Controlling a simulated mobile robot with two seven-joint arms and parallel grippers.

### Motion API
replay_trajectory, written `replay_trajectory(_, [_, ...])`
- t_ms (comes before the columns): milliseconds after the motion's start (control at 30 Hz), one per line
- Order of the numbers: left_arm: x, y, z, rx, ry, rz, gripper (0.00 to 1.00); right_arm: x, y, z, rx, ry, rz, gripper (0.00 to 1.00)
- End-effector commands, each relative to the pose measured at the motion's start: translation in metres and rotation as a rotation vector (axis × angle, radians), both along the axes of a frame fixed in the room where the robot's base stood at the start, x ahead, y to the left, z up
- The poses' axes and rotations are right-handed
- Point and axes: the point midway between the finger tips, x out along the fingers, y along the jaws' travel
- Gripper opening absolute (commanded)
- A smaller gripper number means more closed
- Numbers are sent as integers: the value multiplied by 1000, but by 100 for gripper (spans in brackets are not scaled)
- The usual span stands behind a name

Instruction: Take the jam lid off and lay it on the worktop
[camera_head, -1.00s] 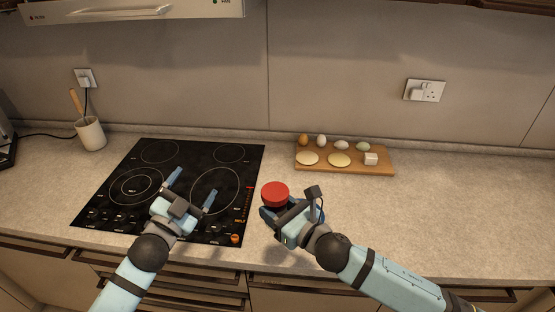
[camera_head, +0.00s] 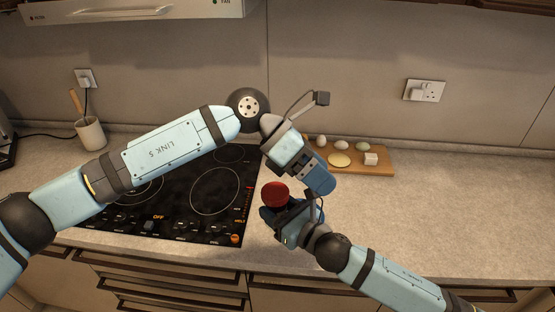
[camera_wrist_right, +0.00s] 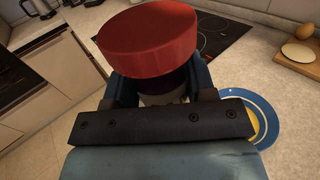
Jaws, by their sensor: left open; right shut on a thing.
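The jam jar's red lid (camera_head: 275,194) sits on top of the jar, near the cooktop's right edge. In the right wrist view the lid (camera_wrist_right: 148,38) is large, with a dark band of the jar (camera_wrist_right: 165,84) showing under it. My right gripper (camera_head: 279,216) is shut on the jar below the lid and holds it upright. My left gripper (camera_head: 316,181) is open and empty, pointing downward just above and to the right of the lid, apart from it in the picture. My right gripper hides most of the jar in the head view.
A black cooktop (camera_head: 190,215) lies to the left. A wooden board (camera_head: 382,167) with eggs and other food is behind my left gripper. A blue-rimmed plate (camera_wrist_right: 271,118) lies close to my right gripper. The worktop (camera_head: 450,210) on the right is clear.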

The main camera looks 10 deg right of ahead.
Motion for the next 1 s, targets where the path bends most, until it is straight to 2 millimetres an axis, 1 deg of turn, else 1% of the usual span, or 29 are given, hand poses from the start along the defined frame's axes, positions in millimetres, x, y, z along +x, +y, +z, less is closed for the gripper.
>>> replay_trajectory(33, [6, 4, -6, 105, -103, -47, 84, 0, 0, 1, 1, -1, 0, 0])
replay_trajectory(100, [17, 14, -16, 256, -234, -109, 84, 0, 0, 1, 1, -1, 0, 0])
replay_trajectory(200, [35, 31, -23, 451, -384, -175, 84, 0, 0, 1, 1, -1, 0, 0])
replay_trajectory(300, [51, 47, -23, 601, -486, -214, 84, 0, 0, 1, 1, -1, 0, 0])
replay_trajectory(400, [61, 57, -21, 696, -545, -237, 84, 0, 0, 1, 1, -1, 0, 0])
replay_trajectory(467, [65, 61, -21, 728, -562, -242, 84, 0, 0, 1, 1, -1, 0, 0])
replay_trajectory(567, [67, 63, -27, 748, -573, -246, 84, 0, 0, 1, 1, -1, 0, 0])
replay_trajectory(900, [67, 63, -78, 746, -571, -246, 84, 0, 0, 1, 1, -1, 0, 0])
replay_trajectory(1000, [67, 63, -89, 745, -572, -245, 84, 0, 0, 1, 1, -1, 0, 0])
